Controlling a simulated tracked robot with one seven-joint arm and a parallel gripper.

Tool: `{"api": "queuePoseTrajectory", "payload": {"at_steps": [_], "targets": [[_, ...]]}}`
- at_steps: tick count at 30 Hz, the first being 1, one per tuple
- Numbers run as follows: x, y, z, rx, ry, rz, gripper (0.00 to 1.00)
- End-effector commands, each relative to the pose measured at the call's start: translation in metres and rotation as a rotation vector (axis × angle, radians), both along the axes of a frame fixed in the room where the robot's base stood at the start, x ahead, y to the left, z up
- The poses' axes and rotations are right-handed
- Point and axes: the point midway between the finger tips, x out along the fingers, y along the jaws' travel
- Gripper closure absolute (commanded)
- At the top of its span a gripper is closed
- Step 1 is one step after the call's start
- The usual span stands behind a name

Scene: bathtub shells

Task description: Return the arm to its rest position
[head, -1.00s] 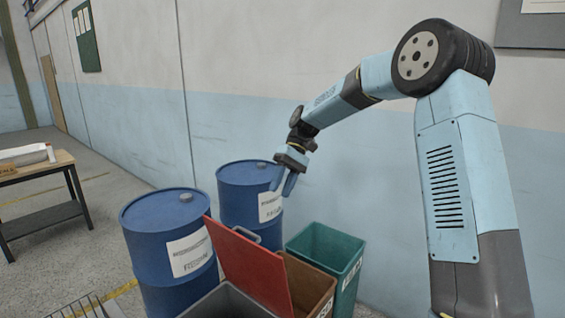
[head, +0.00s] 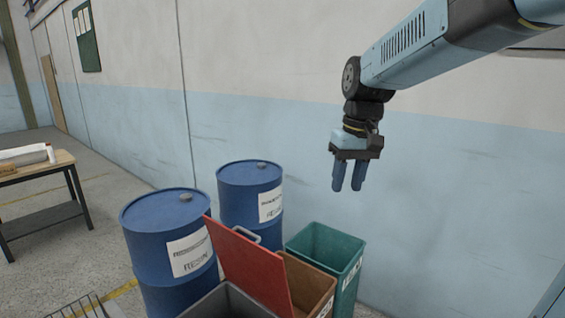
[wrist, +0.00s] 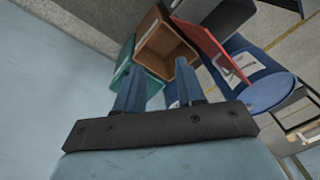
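My gripper (head: 348,177) hangs with its blue fingers pointing down, in the air in front of the wall and above the green bin in the head view. The two fingers stand apart with nothing between them. They also show in the wrist view (wrist: 158,95), with a clear gap between them. My arm reaches in from the upper right of the head view, and its links run out of the frame there.
Below stand a green bin (head: 351,252), a brown bin (head: 315,284) and a grey bin (head: 232,300) with its red lid (head: 247,262) raised. Two blue drums (head: 165,245) (head: 237,190) stand left of them. A table (head: 40,175) is far left. The air around my gripper is free.

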Motion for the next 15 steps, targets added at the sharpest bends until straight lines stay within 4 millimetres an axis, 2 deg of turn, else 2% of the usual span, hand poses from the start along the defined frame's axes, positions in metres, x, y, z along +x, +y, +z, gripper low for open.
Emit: {"api": "queuePoseTrajectory", "payload": {"at_steps": [1,7,15], "targets": [[-0.012,-0.008,0.003,-0.009,-0.031,-0.019,0.62],[-0.051,-0.036,0.008,-0.033,-0.144,-0.092,0.62],[-0.104,-0.071,0.004,-0.04,-0.294,-0.183,0.62]]}}
